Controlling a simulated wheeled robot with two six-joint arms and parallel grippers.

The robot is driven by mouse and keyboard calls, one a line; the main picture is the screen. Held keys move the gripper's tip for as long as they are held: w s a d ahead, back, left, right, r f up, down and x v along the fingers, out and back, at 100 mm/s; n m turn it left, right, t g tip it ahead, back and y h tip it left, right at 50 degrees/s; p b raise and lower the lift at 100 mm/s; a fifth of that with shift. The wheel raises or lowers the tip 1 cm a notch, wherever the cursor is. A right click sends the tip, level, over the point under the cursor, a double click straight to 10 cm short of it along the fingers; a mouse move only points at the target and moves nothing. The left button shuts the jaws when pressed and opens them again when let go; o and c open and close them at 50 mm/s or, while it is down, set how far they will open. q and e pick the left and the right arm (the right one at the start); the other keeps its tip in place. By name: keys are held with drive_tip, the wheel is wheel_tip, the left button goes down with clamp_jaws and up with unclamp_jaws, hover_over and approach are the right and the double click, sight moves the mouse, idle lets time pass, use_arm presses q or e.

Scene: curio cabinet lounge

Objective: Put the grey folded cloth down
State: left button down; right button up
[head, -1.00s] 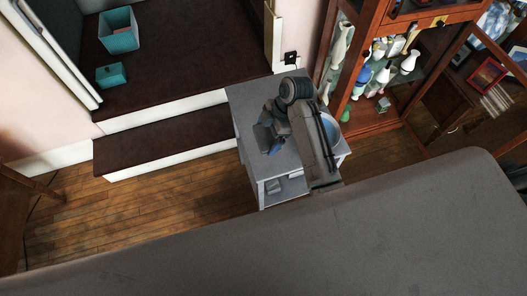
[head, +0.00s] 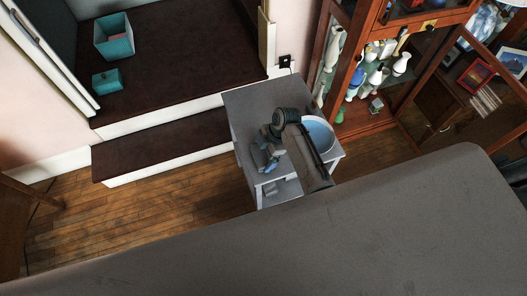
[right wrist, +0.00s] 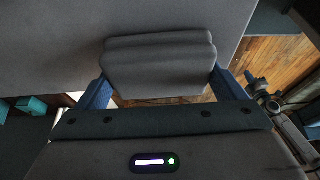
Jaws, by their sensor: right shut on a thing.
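My right gripper (head: 266,160) is over the front of the small grey side table (head: 250,98) in the head view. In the right wrist view its two blue fingers (right wrist: 160,88) are shut on the grey folded cloth (right wrist: 158,68), one at each side. The cloth shows as a thick, layered pad. In the head view the cloth is hard to make out beneath the gripper. I cannot tell whether it touches the surface behind it. My left gripper is not in view in the head view.
A blue-grey round bowl or basin (head: 319,132) stands on the table's right side, close to my right arm. The table's back left is clear. A wooden cabinet (head: 350,100) with vases is at right. Teal boxes (head: 114,42) lie on the dark raised platform at left.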

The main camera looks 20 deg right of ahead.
drive_tip(key=o, duration=1)
drive_tip(key=shift+f, duration=0.1)
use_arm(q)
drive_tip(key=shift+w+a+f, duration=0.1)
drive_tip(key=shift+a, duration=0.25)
use_arm(e)
drive_tip(key=shift+f+b, duration=0.3)
drive_tip(key=shift+b, duration=0.4)
use_arm(q)
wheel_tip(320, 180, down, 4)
drive_tip(key=b, duration=0.2)
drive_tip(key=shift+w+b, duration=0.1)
drive_tip(key=shift+b, duration=0.25)
use_arm(e)
drive_tip(key=v, duration=1.1)
drive_tip(key=shift+s+d, duration=0.1)
drive_tip(key=shift+d, duration=0.05)
